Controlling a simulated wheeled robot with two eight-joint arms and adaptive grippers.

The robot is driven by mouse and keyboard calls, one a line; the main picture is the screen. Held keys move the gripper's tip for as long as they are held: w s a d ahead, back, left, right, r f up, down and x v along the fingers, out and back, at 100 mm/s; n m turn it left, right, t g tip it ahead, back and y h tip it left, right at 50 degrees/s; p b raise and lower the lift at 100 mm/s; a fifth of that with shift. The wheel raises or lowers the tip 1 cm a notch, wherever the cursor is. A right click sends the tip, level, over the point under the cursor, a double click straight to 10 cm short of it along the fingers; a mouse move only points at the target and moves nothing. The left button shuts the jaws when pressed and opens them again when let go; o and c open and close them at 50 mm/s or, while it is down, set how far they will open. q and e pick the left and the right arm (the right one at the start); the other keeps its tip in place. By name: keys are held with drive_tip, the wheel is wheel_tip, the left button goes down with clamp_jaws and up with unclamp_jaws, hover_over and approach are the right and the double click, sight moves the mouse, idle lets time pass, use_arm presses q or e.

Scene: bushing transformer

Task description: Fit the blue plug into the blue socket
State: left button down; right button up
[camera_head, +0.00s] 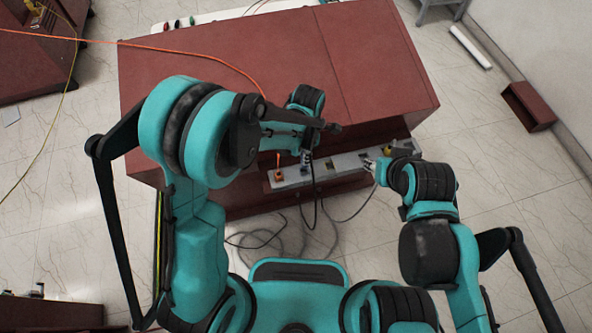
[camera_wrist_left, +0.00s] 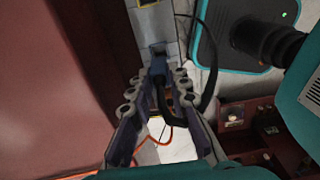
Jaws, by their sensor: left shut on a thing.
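The blue plug (camera_wrist_left: 159,66) shows in the left wrist view, pinched between the fingertips of my left gripper (camera_wrist_left: 158,84). A black cable runs from it. Its front end is at a dark opening (camera_wrist_left: 158,47) in the grey strip; I cannot tell how deep it sits, or see the socket's colour clearly. In the head view my left gripper (camera_head: 306,157) is over the left part of the grey socket strip (camera_head: 325,170), and the plug is too small to make out. My right gripper (camera_head: 370,165) is at the strip's right part; its fingers are too small to read.
The strip lies along the front of a dark red cabinet (camera_head: 270,60). An orange connector (camera_head: 278,176) sits at its left end. Black cables (camera_head: 275,235) hang and loop on the tiled floor below. An orange cable (camera_head: 190,52) crosses the cabinet top.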

use_arm(q)
wheel_tip(320, 180, down, 3)
drive_tip(key=shift+w+d+f+b, duration=0.1)
drive_tip(key=shift+d+f+b, duration=0.05)
drive_tip(key=shift+b, duration=0.2)
drive_tip(key=shift+f, duration=0.65)
wheel_tip(320, 180, down, 3)
drive_tip(key=shift+r+b, duration=0.1)
drive_tip(key=shift+b, duration=0.65)
drive_tip(key=c, duration=1.4)
unclamp_jaws()
drive_tip(key=shift+c, duration=0.2)
